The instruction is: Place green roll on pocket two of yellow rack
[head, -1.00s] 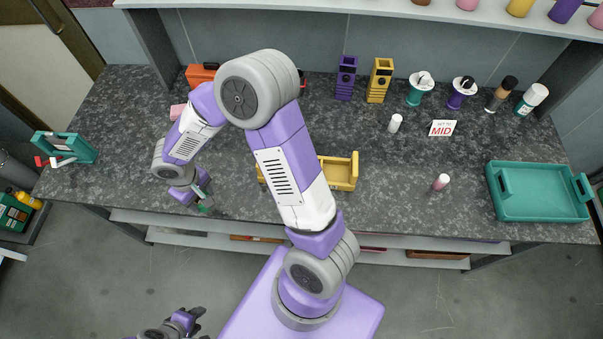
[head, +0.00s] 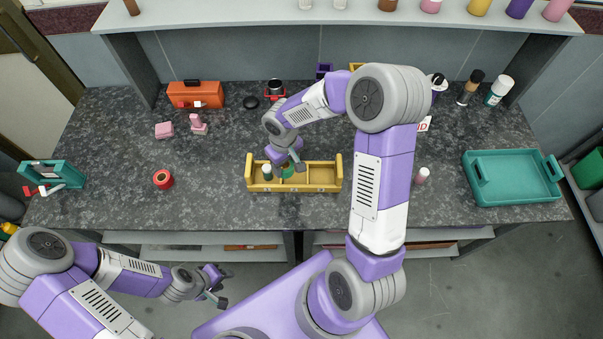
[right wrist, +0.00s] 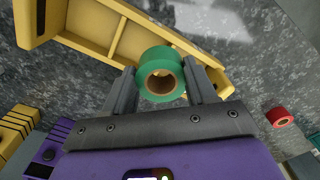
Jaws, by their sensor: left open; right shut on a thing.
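The yellow rack (head: 318,187) is a long open tray with raised ends and dividers near the front of the counter. My right gripper (head: 286,168) is over its left-middle part, shut on the green roll (head: 289,172). In the right wrist view the green roll (right wrist: 150,60) sits between both fingers, its hole facing the camera, with the yellow rack (right wrist: 85,45) behind it. I cannot tell whether the roll touches the rack. A small dark object with a pale top (head: 267,171) shows at the rack's left pocket. My left gripper (head: 214,286) is open and empty, in front of the counter.
A red roll (head: 163,180) lies left of the rack, also in the right wrist view (right wrist: 280,117). Pink items (head: 197,124) and an orange toolbox (head: 196,95) stand behind. A teal tray (head: 512,190) is at the right. A pink-capped bottle (head: 421,175) stands right of my right arm.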

